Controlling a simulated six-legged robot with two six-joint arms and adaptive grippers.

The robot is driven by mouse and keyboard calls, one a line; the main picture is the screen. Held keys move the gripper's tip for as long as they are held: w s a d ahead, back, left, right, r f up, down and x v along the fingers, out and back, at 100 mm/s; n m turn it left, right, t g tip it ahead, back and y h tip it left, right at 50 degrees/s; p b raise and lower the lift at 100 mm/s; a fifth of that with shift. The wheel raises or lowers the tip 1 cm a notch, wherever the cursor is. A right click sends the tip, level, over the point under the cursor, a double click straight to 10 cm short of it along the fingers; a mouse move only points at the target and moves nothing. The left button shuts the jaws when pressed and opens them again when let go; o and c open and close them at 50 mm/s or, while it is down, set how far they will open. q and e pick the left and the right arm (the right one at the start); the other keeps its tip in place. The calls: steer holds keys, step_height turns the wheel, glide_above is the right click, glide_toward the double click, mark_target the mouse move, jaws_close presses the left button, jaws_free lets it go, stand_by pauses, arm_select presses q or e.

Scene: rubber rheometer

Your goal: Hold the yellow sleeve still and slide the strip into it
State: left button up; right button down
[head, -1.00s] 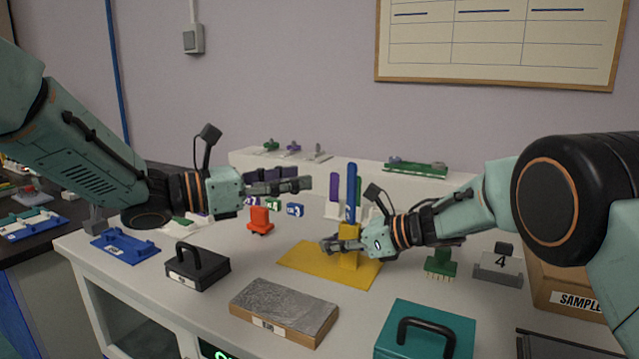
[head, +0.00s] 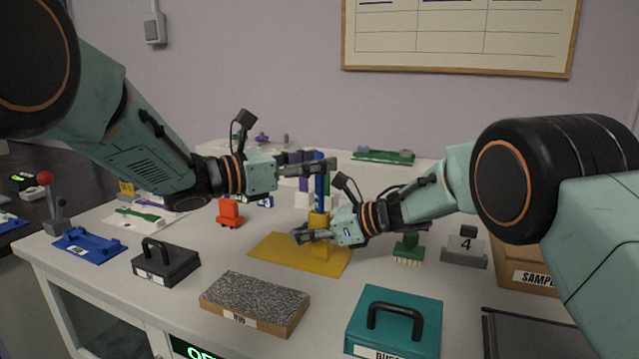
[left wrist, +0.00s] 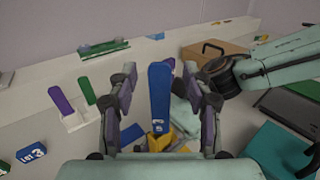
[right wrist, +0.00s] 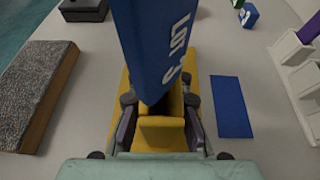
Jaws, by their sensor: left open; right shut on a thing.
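The yellow sleeve (head: 319,220) stands upright on a flat yellow base (head: 280,254). My right gripper (head: 308,234) is shut on the sleeve low down; the right wrist view shows the sleeve (right wrist: 160,132) between its fingers. The blue strip (head: 320,187) stands upright with its lower end at the sleeve's mouth; how deep it sits is unclear. It looks tilted in the right wrist view (right wrist: 155,45). My left gripper (head: 325,165) is open at the strip's upper part. In the left wrist view the strip (left wrist: 160,97) is between the spread fingers, with gaps on both sides.
An orange-red block (head: 229,213) stands left of the base. A black handled box (head: 165,263), a grey-topped block (head: 255,302) and a teal handled box (head: 395,322) are nearer. A green brush-like piece (head: 408,249) and a grey weight (head: 464,250) stand right.

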arm_select(q)
steer(key=shift+w+d, duration=0.35)
steer(key=shift+d, duration=0.2)
steer(key=shift+c, duration=0.3)
jaws_close()
